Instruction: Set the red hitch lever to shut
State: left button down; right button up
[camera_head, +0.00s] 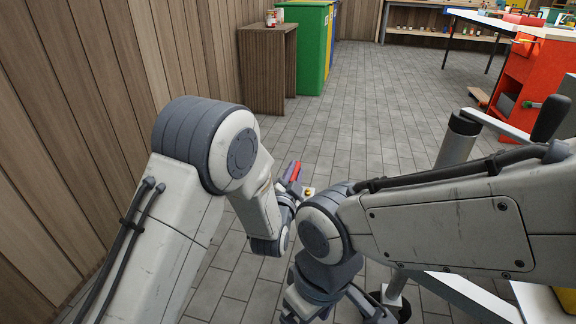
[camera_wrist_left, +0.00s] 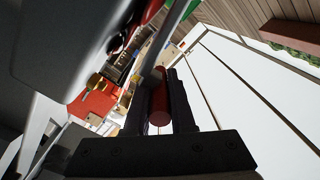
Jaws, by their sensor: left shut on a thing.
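The red hitch lever (camera_wrist_left: 160,103) shows in the left wrist view as a red rounded bar. It sits between the two dark fingers of my left gripper (camera_wrist_left: 158,92), which are shut on it. In the head view a small red piece, seemingly the lever (camera_head: 295,170), shows just beyond my left wrist. My own arms hide most of what is around it there. The hitch body and the lever's pivot are not clear.
Plank wall (camera_head: 100,110) runs along the left. A small wooden cabinet (camera_head: 267,70) and a green bin (camera_head: 310,45) stand at the back. An orange-red cabinet (camera_head: 535,85) stands at the far right. The grey tiled floor (camera_head: 370,110) between is open.

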pick_arm(q)
jog(key=shift+s+d+f+m, duration=0.1)
jog(key=shift+f+m, duration=0.2)
jog(key=shift+f, duration=0.15)
jog(key=shift+s+d+f+m, duration=0.1)
jog(key=shift+f+m, duration=0.2)
jog(key=shift+f, duration=0.15)
jog(key=shift+d+f+b, duration=0.15)
jog(key=shift+f+b, duration=0.2)
jog(key=shift+f, duration=0.25)
jog(key=c, duration=0.8)
grip_release()
jog(key=shift+o, duration=0.2)
